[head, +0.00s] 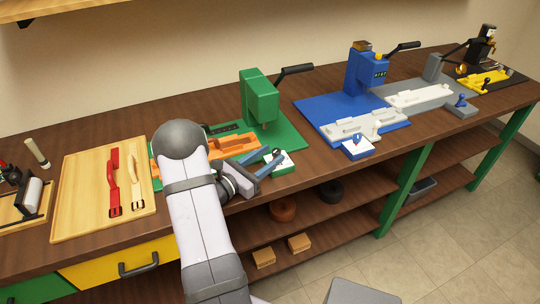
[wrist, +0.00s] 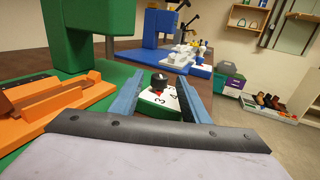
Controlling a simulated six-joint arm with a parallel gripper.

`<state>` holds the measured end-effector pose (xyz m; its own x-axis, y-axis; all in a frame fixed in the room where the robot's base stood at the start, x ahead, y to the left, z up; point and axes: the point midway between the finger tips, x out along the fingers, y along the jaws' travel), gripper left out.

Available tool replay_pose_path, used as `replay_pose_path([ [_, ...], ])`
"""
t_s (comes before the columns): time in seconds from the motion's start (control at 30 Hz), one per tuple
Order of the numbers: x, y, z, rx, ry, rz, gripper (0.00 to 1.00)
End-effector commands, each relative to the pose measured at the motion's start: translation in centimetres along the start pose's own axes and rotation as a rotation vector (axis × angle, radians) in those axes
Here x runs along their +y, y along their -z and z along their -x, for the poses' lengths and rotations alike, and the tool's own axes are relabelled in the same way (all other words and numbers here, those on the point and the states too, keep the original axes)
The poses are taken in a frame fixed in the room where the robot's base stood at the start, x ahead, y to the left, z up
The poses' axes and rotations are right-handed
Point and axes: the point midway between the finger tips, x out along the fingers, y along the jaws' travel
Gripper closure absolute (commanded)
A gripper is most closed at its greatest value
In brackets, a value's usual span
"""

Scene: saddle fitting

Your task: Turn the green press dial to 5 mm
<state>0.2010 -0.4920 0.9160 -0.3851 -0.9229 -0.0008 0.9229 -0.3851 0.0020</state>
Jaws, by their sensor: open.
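The green press (head: 260,95) stands on its green base on the bench; its body also shows in the wrist view (wrist: 85,35). Its dial box (head: 286,168) sits at the base's front right corner. In the wrist view the dial is a black knob (wrist: 159,82) on a white numbered face (wrist: 153,98), with a red mark below the knob. The exact setting cannot be read. My gripper (head: 273,155) is open, its blue-grey fingers pointing at the dial, one on each side of the knob in the wrist view. Contact with the knob cannot be told.
An orange fixture (head: 232,147) lies on the base left of the dial. A blue press (head: 365,75) with its own dial box (head: 358,149) stands to the right. A wooden tray (head: 82,205) with red and cream tools is left. The bench's front edge runs close by the dial.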

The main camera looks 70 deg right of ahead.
Motion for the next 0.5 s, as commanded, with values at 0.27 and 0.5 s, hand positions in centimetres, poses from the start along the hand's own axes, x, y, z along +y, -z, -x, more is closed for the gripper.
replay_pose_path([
  [0.27,0.0,0.3,3.6,-0.001,-0.007,0.004,0.58],
  [0.5,-0.1,0.5,2.9,-0.001,-0.002,0.002,0.58],
])
